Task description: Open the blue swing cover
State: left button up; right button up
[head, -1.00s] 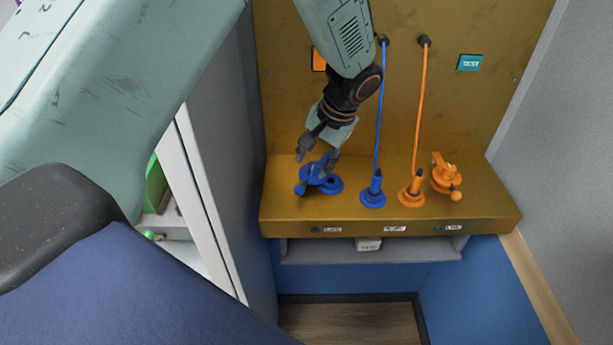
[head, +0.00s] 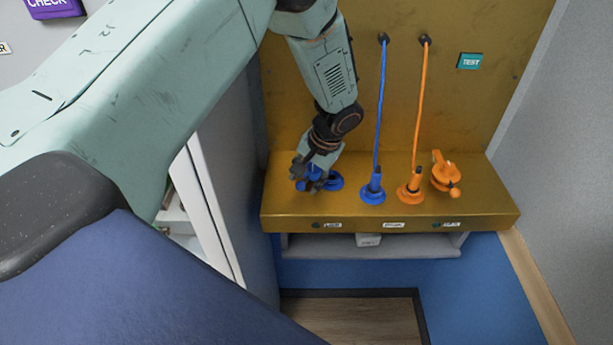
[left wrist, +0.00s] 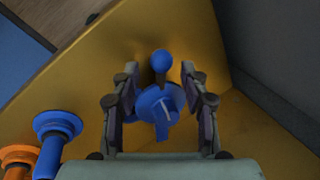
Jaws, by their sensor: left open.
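The blue swing cover (left wrist: 158,105) is on the gold shelf and shows between my left gripper's fingers in the left wrist view, with its round knob (left wrist: 161,62) at the far end. In the head view the blue cover (head: 334,182) is partly hidden behind my left gripper (head: 309,182). The left gripper (left wrist: 160,100) is open, with one finger on each side of the cover. I cannot tell whether either finger touches it. My right gripper is not in view.
A blue plug (head: 374,186) with a cable stands right of the cover. Beside it are an orange plug (head: 410,188) and an orange swing cover (head: 444,174). The gold shelf (head: 390,216) meets a back panel. A grey cabinet wall (head: 235,190) is close on the left.

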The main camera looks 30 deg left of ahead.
pick_arm(q)
jog(key=shift+a+f, duration=0.1)
jog(key=shift+a, duration=0.1)
jog(key=c, duration=0.5)
jog(key=shift+w+d, duration=0.1)
jog(key=shift+d, duration=0.05)
grip_shut()
